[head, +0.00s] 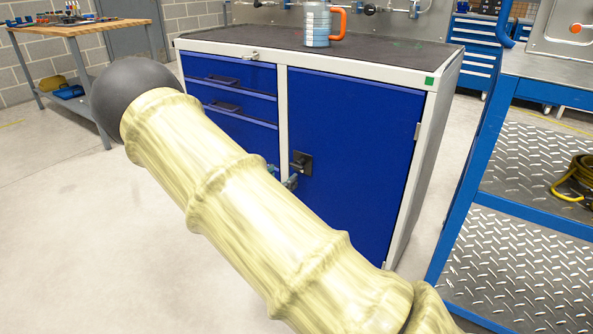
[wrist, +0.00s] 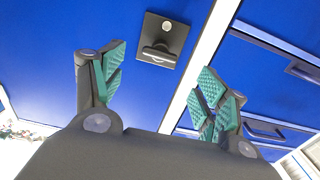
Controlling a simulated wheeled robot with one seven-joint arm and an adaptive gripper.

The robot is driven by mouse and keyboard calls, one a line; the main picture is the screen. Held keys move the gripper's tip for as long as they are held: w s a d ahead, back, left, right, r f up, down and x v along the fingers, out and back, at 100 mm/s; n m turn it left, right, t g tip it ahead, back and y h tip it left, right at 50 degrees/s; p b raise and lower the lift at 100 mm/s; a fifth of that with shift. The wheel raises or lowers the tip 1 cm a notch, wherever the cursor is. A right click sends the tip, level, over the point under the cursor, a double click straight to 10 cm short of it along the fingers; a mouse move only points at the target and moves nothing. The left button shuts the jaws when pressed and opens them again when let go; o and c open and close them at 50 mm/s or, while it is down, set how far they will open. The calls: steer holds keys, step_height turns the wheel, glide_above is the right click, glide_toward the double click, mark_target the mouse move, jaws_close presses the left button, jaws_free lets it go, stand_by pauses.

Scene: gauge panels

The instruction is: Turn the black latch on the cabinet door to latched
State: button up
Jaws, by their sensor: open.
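The black latch (head: 301,163) sits on the blue cabinet door (head: 350,130), near the door's left edge. In the wrist view the latch (wrist: 161,40) is a square dark plate with a small round light spot and a short bar handle lying roughly crosswise. My gripper (wrist: 160,88) is open and empty, its green-padded fingers spread wide. The latch shows beyond the fingertips, between them in the picture, and they appear apart from it. In the head view my arm hides most of the gripper; only bits of the fingers (head: 291,182) show just below the latch.
Blue drawers (head: 230,102) with dark handles lie left of the door. A metal mug with an orange handle (head: 318,24) stands on the cabinet top. A blue-framed cart (head: 478,180) with tread-plate shelves stands close on the right. A wooden bench (head: 75,28) is back left; the floor between is clear.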

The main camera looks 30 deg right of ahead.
mark_target(295, 167)
steer(key=shift+b+x, duration=1.35)
steer(key=shift+x, duration=3.15)
steer(key=c, duration=1)
steer(key=shift+c, duration=0.2)
